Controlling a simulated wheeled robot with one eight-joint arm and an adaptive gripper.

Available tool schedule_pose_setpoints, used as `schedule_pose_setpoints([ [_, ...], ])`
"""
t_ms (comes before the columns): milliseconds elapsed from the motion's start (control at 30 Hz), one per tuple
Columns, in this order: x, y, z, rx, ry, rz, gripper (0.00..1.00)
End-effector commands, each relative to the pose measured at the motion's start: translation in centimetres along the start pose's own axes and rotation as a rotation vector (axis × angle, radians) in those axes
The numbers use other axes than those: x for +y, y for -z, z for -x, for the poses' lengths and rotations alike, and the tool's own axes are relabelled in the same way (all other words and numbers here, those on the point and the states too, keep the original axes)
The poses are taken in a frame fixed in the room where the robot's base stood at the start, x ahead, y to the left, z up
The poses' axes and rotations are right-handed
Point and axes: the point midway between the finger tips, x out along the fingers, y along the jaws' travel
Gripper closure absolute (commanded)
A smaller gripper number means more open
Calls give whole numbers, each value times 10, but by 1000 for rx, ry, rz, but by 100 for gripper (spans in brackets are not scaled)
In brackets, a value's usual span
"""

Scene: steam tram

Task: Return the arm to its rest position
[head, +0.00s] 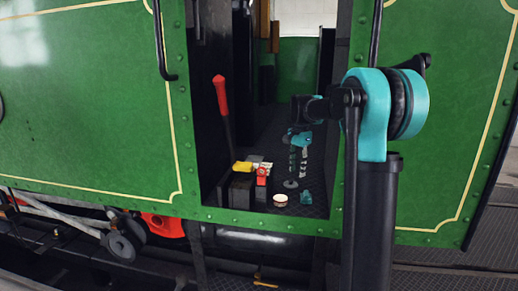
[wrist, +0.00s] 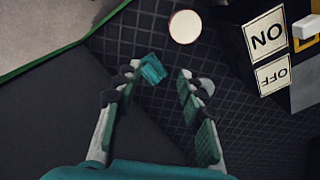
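My gripper (head: 298,172) hangs inside the doorway of the green tram, fingers pointing down above the dark ribbed floor. In the wrist view my gripper (wrist: 160,78) shows its two padded fingers well apart, with nothing held between them. My arm comes in from the right side of the doorway, its teal joint in front of the tram's green side. A small teal block (head: 307,197) lies on the floor near the sill; in the wrist view the teal block (wrist: 152,68) shows just beyond the left fingertip, apparently below it.
A pale round lidded thing (head: 280,198) and a grey disc (head: 291,184) lie on the floor. At left stand a red-handled lever (head: 220,95) and a dark box with yellow and red parts (head: 242,190). ON/OFF labels (wrist: 268,40) show nearby.

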Motion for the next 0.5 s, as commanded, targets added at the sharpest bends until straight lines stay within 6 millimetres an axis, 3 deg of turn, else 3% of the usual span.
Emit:
schedule_pose_setpoints([
  [267, 19, -7, -12, 14, 23, 71, 61],
  [500, 47, -19, -31, 39, 55, 175, 61],
])
